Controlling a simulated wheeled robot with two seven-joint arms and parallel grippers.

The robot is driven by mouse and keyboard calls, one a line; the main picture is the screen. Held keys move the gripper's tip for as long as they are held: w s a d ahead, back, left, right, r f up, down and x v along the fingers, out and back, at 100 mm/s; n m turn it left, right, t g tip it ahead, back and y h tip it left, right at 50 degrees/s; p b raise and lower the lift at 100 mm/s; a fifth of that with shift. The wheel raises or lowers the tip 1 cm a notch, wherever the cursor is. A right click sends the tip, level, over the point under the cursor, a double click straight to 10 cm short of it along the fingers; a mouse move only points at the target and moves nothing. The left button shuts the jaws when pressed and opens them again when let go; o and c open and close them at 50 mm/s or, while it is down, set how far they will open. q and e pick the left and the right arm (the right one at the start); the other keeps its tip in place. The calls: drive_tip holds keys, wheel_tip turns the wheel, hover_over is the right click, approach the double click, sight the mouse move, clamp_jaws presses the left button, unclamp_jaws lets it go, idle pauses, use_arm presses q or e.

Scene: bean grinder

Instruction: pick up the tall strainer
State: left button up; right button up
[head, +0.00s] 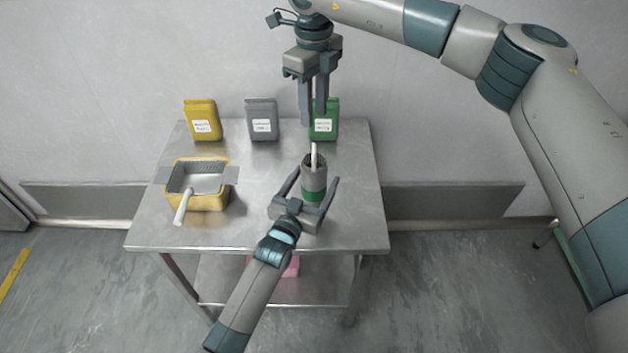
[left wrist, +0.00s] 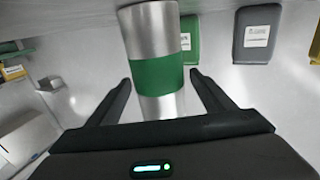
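A tall metal cylinder with a green band (head: 314,180) stands upright near the right side of the steel table, with a pale stick-like handle (head: 314,156) rising from its open top. I cannot tell whether this is the tall strainer. My left gripper (head: 316,176) is open, with one finger on each side of the cylinder. In the left wrist view the cylinder (left wrist: 157,75) lies between the fingers, with gaps beside it. My right gripper (head: 313,118) points down above and behind the cylinder, its fingers slightly apart and empty. A wide mesh strainer (head: 205,184) with a white handle rests on a yellow container.
Yellow (head: 202,118), grey (head: 262,118) and green (head: 329,118) labelled canisters stand along the table's back edge. The yellow container (head: 205,203) stands at the left. The table (head: 260,170) is bare in the middle. A pink item (head: 291,267) lies on the lower shelf.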

use_arm(q)
drive_tip(key=c, duration=1)
drive_tip(key=shift+c, duration=0.9)
use_arm(e)
drive_tip(key=c, duration=0.3)
drive_tip(key=s+n+t, duration=0.1)
drive_tip(key=n, duration=0.7)
drive_tip(key=s+a+f+n+t+h, duration=0.1)
drive_tip(key=s+n+t, duration=0.1)
drive_tip(key=n, duration=0.7)
drive_tip(key=s+a+n+t+h, duration=0.1)
drive_tip(key=s+n, duration=0.1)
drive_tip(key=n, duration=0.6)
drive_tip(key=shift+a+f+n+t, duration=0.25)
drive_tip(key=shift+n+t, duration=0.05)
drive_tip(key=shift+n, duration=0.1)
drive_tip(key=shift+c, duration=0.2)
drive_tip(key=shift+f, duration=0.1)
